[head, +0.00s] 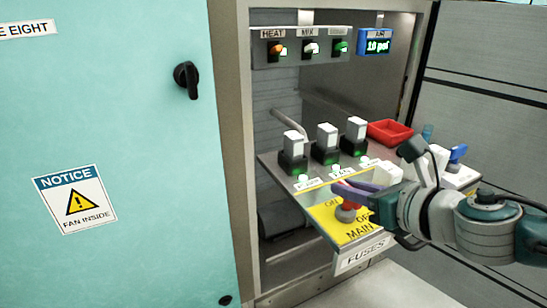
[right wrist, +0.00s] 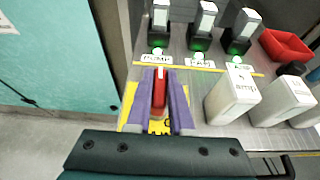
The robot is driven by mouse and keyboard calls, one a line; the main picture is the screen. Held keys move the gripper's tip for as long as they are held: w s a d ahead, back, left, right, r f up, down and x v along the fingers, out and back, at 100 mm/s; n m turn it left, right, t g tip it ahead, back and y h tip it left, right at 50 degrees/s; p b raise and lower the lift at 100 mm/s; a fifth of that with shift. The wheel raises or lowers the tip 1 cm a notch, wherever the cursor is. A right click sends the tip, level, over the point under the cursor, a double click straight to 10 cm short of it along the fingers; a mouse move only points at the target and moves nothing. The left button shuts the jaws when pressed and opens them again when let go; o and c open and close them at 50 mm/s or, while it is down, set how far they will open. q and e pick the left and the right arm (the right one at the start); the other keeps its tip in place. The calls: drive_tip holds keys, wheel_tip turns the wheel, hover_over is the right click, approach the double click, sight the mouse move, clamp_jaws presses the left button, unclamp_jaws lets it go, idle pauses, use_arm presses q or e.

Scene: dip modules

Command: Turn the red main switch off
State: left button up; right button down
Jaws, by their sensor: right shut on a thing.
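The red main switch (head: 346,212) sits on a yellow plate (head: 325,213) at the front of the grey panel, with the words ON, OFF and MAIN around it. My right gripper (head: 357,192) reaches in from the right. In the right wrist view its two purple fingers (right wrist: 160,98) are shut on the red handle (right wrist: 159,92), one on each side. The fingers and gripper hide part of the plate and its lettering, so I cannot tell exactly which mark the handle points at. My left gripper is not in view.
Behind the switch stand several black holders with white-topped modules (head: 327,140) and lit green lamps. A red tray (head: 390,132) lies at the back right. White blocks marked amp (right wrist: 232,97) stand close right of the gripper. A teal cabinet door (head: 130,140) is at left.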

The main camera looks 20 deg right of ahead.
idle(0.4)
drive_tip(key=shift+a+r+m+h+p, duration=0.1)
drive_tip(key=shift+r+m+h+p, duration=0.05)
drive_tip(key=shift+m+h+p, duration=0.85)
drive_tip(key=m+h+p, duration=0.1)
drive_tip(key=m+h, duration=0.1)
drive_tip(key=h, duration=0.1)
drive_tip(key=shift+g, duration=0.3)
drive_tip(key=shift+m+g+h, duration=0.4)
drive_tip(key=shift+m+h, duration=0.6)
drive_tip(key=shift+m, duration=0.1)
drive_tip(key=m+g+h, duration=0.1)
drive_tip(key=m+h+b, duration=0.1)
drive_tip(key=shift+w+f+m+g+h, duration=0.1)
drive_tip(key=shift+f+m+g+h, duration=0.2)
drive_tip(key=shift+g, duration=0.1)
drive_tip(key=m+g+h+b, duration=0.2)
drive_tip(key=m+g+b, duration=0.2)
drive_tip(key=b, duration=0.3)
drive_tip(key=m+g+h+b, duration=0.2)
drive_tip(key=m+g+b, duration=0.2)
drive_tip(key=b, duration=0.3)
drive_tip(key=shift+f+h+b, duration=0.1)
drive_tip(key=shift+h+b, duration=0.2)
drive_tip(key=shift+h, duration=0.1)
drive_tip(key=shift+r+m+g+b, duration=0.2)
drive_tip(key=shift+m+g+b, duration=0.4)
drive_tip(key=shift+b, duration=0.3)
